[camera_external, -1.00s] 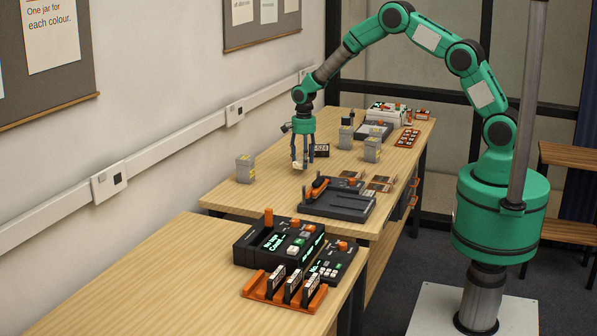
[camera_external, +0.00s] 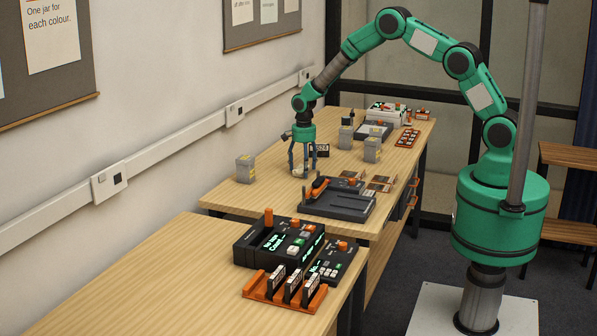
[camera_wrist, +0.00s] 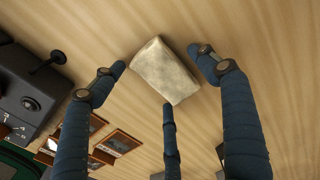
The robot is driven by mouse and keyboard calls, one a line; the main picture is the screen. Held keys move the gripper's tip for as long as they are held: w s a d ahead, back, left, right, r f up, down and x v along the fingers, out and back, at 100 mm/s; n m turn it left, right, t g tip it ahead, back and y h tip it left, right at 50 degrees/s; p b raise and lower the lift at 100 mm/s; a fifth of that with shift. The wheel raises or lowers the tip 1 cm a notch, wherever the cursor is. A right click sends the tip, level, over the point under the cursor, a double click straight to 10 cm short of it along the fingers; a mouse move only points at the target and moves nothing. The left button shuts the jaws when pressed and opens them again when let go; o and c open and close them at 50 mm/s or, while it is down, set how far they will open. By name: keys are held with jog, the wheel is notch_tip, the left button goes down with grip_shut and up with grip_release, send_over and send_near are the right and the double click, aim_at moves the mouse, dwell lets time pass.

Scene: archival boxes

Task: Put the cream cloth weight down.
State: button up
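The cream cloth weight (camera_wrist: 165,71) is a small pale block that lies on the wooden table top in the wrist view. My gripper (camera_external: 304,168) is low over the table, with its blue fingers around the weight. In the wrist view the fingers are spread, and small gaps show between their tips and the weight. In the outside view the weight (camera_external: 298,171) is a small pale patch, partly hidden among the fingers.
A dark device with an orange lever (camera_external: 337,201) stands close in front of my gripper. Grey boxes stand to the left (camera_external: 245,169) and right (camera_external: 372,150). Flat brown cards (camera_wrist: 118,142) lie nearby. A dark sign (camera_external: 319,151) is just behind. Bare table lies left of the gripper.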

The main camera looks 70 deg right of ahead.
jog(key=shift+r, duration=0.1)
notch_tip(320, 180, up, 12)
jog(key=p, duration=0.2)
dwell(0.6)
jog(key=shift+r, duration=0.1)
dwell(0.5)
jog(key=s+a+r+n+t, duration=0.1)
jog(key=s+a+r+n, duration=0.2)
jog(key=s+r, duration=0.5)
jog(key=s+a+r+n+t, duration=0.1)
jog(key=s+a+r+n, duration=0.3)
jog(key=r, duration=0.7)
jog(key=s+a+r+n+t, duration=0.1)
jog(key=s+r, duration=0.6)
jog(key=r, duration=0.3)
jog(key=s+a+r+n+t, duration=0.1)
jog(key=s+a+n, duration=0.1)
jog(key=s, duration=0.8)
jog(key=s+a+r+n, duration=0.2)
jog(key=s+n, duration=0.2)
jog(key=s, duration=0.6)
jog(key=s+a+r+n+t, duration=0.1)
jog(key=s+n, duration=0.3)
jog(key=s, duration=0.6)
jog(key=shift+a+r+t, duration=0.3)
jog(key=shift+a+r, duration=0.15)
jog(key=shift+r, duration=0.05)
